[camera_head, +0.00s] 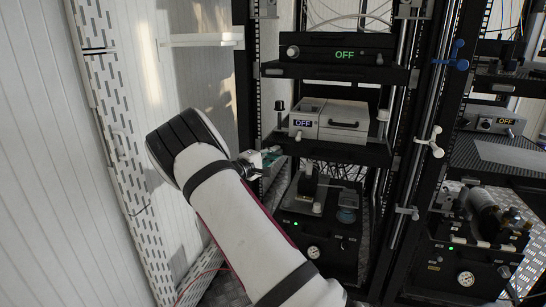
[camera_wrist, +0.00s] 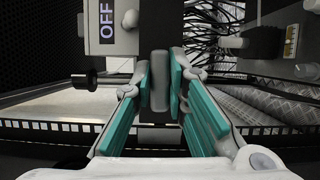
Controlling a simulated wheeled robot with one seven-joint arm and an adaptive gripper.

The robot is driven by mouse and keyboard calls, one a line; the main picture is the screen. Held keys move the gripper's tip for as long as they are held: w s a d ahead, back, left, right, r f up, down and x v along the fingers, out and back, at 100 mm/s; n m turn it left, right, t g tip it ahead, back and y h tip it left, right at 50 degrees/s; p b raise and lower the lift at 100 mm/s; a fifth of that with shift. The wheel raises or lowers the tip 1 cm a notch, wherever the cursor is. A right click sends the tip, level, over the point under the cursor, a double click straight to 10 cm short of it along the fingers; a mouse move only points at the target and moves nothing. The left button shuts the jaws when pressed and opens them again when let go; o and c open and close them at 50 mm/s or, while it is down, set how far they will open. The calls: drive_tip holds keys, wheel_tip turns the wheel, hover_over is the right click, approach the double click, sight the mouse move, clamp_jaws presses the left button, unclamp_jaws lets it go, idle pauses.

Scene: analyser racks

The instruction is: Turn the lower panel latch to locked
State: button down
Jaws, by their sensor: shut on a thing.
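My gripper (camera_wrist: 160,88) has teal-padded fingers closed on a grey upright latch handle (camera_wrist: 160,78). My white arm hides part of that side. The latch itself is hard to make out there, and I cannot tell its locked or unlocked marking.
A black OFF unit (camera_head: 335,48) and a grey OFF box (camera_head: 340,120) sit on rack shelves. A lower unit with a gauge (camera_head: 313,252) is below. Blue (camera_head: 457,60) and white (camera_head: 433,142) knobs stick out at the right. Cables (camera_wrist: 215,35) hang at the upper right of the wrist view.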

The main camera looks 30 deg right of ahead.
drive_tip(key=shift+m, duration=0.3)
drive_tip(key=c, duration=1.6)
unclamp_jaws()
drive_tip(key=v, duration=1.2)
drive_tip(key=shift+s, duration=0.1)
